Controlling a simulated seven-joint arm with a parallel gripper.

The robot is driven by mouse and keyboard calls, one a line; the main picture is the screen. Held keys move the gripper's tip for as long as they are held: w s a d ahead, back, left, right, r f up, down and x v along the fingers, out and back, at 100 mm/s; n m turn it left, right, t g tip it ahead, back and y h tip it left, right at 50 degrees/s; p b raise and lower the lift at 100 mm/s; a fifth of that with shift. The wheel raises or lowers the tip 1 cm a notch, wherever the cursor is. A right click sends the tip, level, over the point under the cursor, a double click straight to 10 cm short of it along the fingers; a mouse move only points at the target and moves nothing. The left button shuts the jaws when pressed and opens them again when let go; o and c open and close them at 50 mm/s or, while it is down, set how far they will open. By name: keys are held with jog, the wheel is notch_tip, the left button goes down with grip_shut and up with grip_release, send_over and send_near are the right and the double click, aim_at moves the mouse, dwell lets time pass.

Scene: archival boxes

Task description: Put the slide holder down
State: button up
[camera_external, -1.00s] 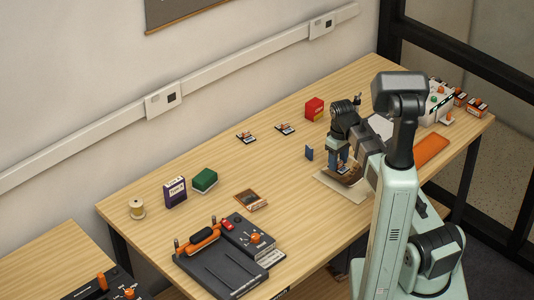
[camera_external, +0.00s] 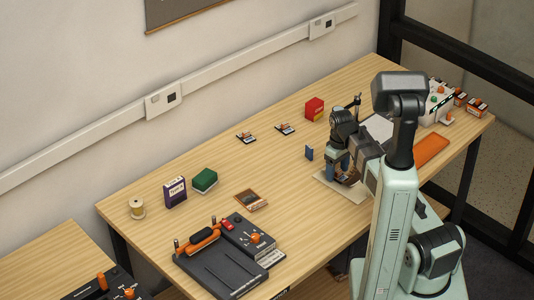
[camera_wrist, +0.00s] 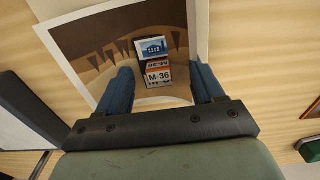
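A small slide holder (camera_wrist: 158,73) with an orange and white label reading "M-36" and a blue-and-white picture at its far end shows between my fingertips in the wrist view. It is over a brown print with a pale border (camera_wrist: 68,42); whether it touches the print is hard to tell. My gripper (camera_wrist: 161,72) has blue fingers on either side of the holder, with a visible gap on both sides, so it looks open. In the external view my gripper (camera_external: 338,172) is low over the print's pale sheet (camera_external: 330,186), and the holder is mostly hidden.
Two similar small holders lie farther back, one left (camera_external: 246,137) and one right (camera_external: 285,128). A small blue block (camera_external: 309,153) stands just left of my gripper, a red box (camera_external: 314,109) behind it. An orange slab (camera_external: 432,149) lies right. Clear wood lies left of the print.

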jog(key=shift+o, duration=0.3)
notch_tip(320, 180, up, 12)
jog(key=shift+r, duration=0.15)
dwell(0.7)
jog(key=c, duration=0.3)
jog(key=shift+a, duration=0.1)
